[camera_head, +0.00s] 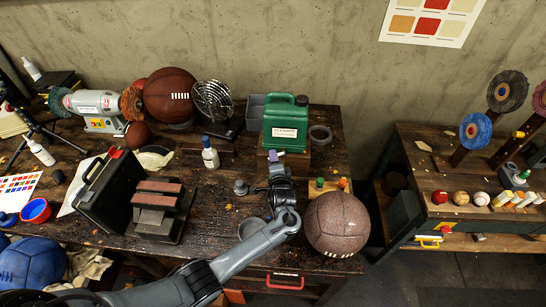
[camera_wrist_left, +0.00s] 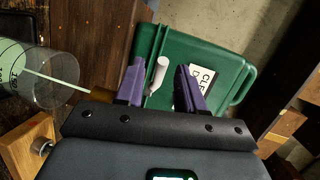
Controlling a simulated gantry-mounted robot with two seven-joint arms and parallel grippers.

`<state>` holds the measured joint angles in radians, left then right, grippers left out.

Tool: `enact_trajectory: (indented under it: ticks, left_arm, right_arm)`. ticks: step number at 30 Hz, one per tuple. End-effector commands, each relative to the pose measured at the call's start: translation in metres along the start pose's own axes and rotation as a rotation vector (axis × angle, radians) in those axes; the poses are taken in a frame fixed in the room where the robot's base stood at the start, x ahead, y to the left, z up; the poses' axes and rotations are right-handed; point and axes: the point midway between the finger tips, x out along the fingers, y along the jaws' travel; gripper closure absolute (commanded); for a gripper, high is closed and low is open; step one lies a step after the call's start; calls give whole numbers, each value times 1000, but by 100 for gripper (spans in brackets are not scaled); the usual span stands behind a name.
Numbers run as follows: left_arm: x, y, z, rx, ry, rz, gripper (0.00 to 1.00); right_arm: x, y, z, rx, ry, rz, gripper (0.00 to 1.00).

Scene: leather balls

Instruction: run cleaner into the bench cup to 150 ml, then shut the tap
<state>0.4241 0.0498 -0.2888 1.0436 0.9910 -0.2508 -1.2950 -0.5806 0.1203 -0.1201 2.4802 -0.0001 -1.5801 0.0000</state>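The green cleaner jug (camera_head: 286,125) with a white label stands on a wooden block at the back of the bench. It also fills the upper middle of the left wrist view (camera_wrist_left: 212,50). My left gripper (camera_head: 277,168) is in front of it. Its purple fingers (camera_wrist_left: 160,88) are apart, with a white tap lever (camera_wrist_left: 158,74) between them; I cannot tell whether they touch it. A thin pale stream (camera_wrist_left: 55,80) runs into the clear cup (camera_wrist_left: 48,92), which has pale green liquid and a printed scale. The level appears near the upper marks; I cannot read it exactly. My right gripper is out of view.
A brown ball (camera_head: 336,222) sits at the bench's front right, close to my left wrist. A second bench (camera_head: 420,190) stands right across a gap.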

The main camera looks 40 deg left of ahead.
Motion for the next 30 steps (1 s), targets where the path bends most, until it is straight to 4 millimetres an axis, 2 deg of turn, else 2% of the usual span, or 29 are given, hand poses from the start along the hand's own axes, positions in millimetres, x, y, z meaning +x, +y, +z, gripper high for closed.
enact_trajectory:
  ticks: [9, 15, 21, 30]
  left_arm:
    - [-56, 0, 0, -2, 2, 1, 62]
    - [-78, 0, 0, -1, 1, 1, 62]
    - [-86, 0, 0, 0, 0, 0, 62]
    - [-86, 0, 0, 0, 0, 0, 62]
  right_arm:
    - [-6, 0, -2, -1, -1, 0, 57]
    - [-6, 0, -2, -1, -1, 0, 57]
    - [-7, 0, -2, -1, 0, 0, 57]
    - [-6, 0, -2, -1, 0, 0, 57]
